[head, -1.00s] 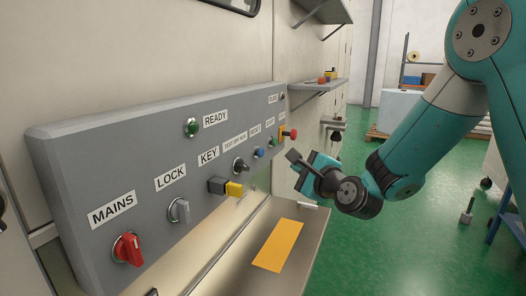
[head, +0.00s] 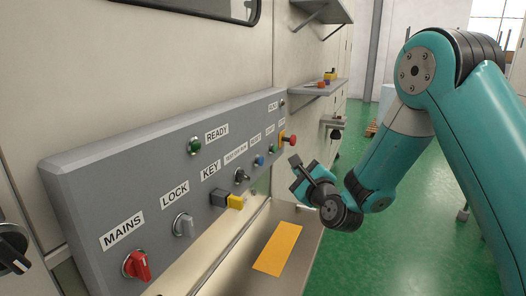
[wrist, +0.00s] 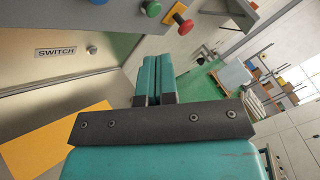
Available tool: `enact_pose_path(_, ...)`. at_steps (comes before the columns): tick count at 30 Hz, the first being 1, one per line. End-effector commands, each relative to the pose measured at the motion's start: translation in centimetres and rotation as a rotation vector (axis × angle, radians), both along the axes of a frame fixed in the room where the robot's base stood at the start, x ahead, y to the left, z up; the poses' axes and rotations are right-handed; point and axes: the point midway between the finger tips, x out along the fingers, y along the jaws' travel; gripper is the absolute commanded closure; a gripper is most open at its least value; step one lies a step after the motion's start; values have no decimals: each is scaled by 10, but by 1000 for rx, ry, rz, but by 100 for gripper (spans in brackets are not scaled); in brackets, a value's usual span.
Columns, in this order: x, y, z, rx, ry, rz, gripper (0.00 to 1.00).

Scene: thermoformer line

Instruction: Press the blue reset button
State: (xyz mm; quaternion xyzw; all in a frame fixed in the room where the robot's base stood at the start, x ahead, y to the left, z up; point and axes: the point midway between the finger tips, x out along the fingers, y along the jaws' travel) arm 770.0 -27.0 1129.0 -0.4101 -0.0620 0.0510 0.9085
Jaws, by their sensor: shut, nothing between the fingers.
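The blue button (head: 259,161) is a small round cap on the sloped grey control panel (head: 140,170), below a small white label, between a black selector knob and a green button. In the wrist view the blue button (wrist: 98,2) shows only in part at the top edge. My gripper (head: 302,174) is in front of the panel's far end, to the right of the blue button and apart from it. In the wrist view the teal fingers (wrist: 152,68) are together, with nothing between them.
A green button (head: 271,148) and a red mushroom button (head: 289,140) sit just beyond the blue one. Nearer are a yellow-and-black key switch (head: 230,201), a grey lock knob (head: 184,225) and a red mains switch (head: 137,265). A ledge with a yellow patch (head: 278,248) lies below.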

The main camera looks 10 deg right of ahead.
Motion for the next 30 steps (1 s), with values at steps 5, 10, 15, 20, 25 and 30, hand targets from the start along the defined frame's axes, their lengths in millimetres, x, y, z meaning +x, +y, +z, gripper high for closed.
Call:
enact_pose_path(5, 8, 11, 8, -1, 2, 4, 100)
enact_pose_path(10, 15, 17, 7, -1, 4, 0, 100)
enact_pose_path(15, 19, 27, 7, -1, 3, 1, 100)
enact_pose_path(20, 25, 33, 7, -1, 1, 1, 100)
enact_pose_path(25, 30, 39, 8, -1, 1, 3, 100)
enact_pose_path(30, 34, 45, 8, -1, 0, 3, 100)
